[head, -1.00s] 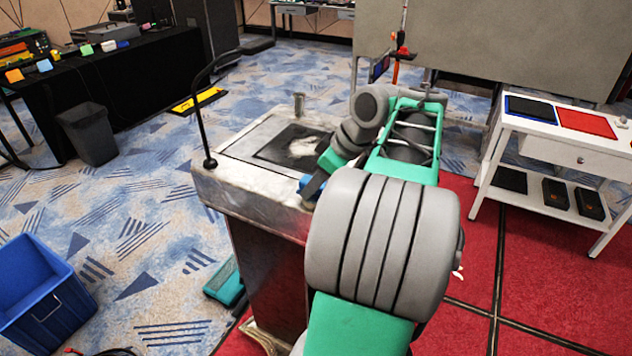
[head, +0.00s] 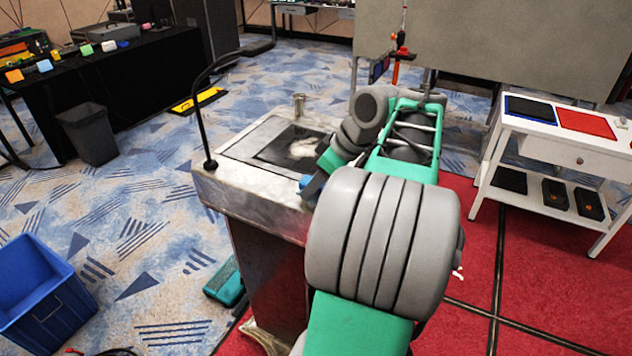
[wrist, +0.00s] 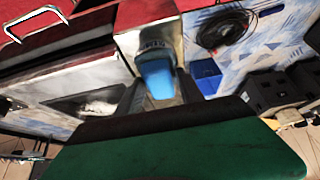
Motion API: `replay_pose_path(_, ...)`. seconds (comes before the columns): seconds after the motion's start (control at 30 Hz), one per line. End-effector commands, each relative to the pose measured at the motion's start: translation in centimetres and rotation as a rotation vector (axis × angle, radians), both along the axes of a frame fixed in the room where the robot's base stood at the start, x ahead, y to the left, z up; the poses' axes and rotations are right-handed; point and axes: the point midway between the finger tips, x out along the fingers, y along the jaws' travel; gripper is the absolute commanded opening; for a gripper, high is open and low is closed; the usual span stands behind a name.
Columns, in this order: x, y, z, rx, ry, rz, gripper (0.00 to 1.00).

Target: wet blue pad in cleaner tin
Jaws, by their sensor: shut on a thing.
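My gripper (wrist: 164,92) is shut on the blue pad (wrist: 158,77), which shows between its fingers in the wrist view. Just beyond the pad is a grey, rounded thing (wrist: 153,40); I cannot tell whether it is the cleaner tin or whether the pad touches it. In the head view my gripper (head: 309,188) is at the right front edge of the worn metal-topped cart, mostly hidden by my arm. A small metal cylinder (head: 299,104) stands at the cart's back edge; I cannot tell if this is the tin.
The cart top (head: 214,179) has a dark panel (head: 268,152) with a white patch, and a bent black lamp arm (head: 199,95) at its left. A white side table (head: 562,128) stands right. A blue crate (head: 42,290) and grey bin (head: 90,135) stand left on the carpet.

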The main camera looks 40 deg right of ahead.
Motion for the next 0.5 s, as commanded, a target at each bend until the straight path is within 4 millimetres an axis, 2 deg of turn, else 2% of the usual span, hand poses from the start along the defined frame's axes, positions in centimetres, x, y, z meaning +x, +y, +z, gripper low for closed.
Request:
replay_pose_path(0.03,0.0,0.0,1.1,-0.002,-0.002,0.0,0.12)
replay_pose_path(0.5,0.0,0.0,5.6,-0.003,-0.002,0.0,0.12)
